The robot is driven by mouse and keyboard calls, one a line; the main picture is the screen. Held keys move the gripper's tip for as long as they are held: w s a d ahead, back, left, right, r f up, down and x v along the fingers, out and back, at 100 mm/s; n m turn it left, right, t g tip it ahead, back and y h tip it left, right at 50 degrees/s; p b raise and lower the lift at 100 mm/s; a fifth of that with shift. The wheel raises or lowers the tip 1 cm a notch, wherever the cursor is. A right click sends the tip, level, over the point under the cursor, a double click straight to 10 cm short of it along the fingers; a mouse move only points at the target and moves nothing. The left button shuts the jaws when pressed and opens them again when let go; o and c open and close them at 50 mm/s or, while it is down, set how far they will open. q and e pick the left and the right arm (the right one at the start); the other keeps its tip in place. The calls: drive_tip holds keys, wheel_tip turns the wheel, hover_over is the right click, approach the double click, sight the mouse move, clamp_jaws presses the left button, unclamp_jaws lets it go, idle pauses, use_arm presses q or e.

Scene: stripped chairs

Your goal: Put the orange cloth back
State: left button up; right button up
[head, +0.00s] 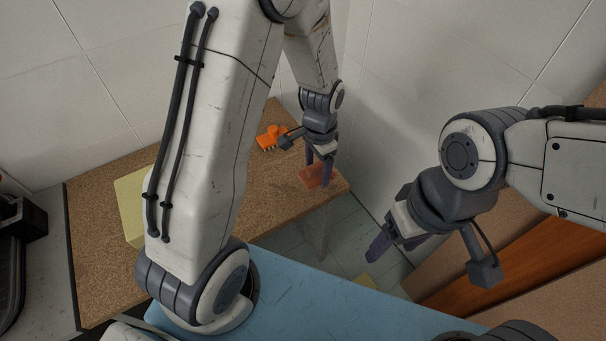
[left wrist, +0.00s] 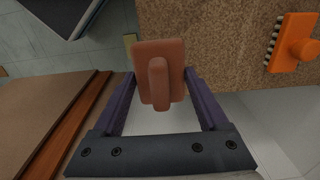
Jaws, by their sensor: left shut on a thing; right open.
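My left gripper (head: 320,165) is shut on a reddish-brown block with a raised grip (left wrist: 158,85). The block also shows in the head view (head: 316,178), at the right corner of the cork-coloured table (head: 100,270). In the left wrist view it sits between the two fingertips, across the table's edge. I cannot tell if it touches the table. An orange brush with bristles (head: 270,138) lies on the table, left of this gripper; it also shows in the left wrist view (left wrist: 297,42). No plainly cloth-like orange thing shows. My right gripper (head: 385,245) is open and empty, right of the table.
A pale yellow block (head: 131,205) stands on the table's left part, partly behind my left arm. A blue surface (head: 320,305) spans the front. Brown and orange boards (head: 540,250) are at the right. A small yellow thing (head: 365,282) lies low beyond the blue surface. White walls close the back.

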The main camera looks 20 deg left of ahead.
sight(303, 172)
use_arm(q)
drive_tip(key=w+a+f, duration=0.2)
drive_tip(key=a, duration=0.1)
drive_tip(key=w+a+f, duration=0.1)
drive_tip(key=shift+a+f, duration=0.2)
drive_tip(key=shift+a, duration=0.2)
drive_tip(key=shift+f, duration=2.05)
drive_tip(key=shift+b, duration=0.3)
drive_tip(key=shift+f, duration=0.2)
drive_tip(key=o, duration=1.2)
drive_tip(key=shift+r, duration=0.1)
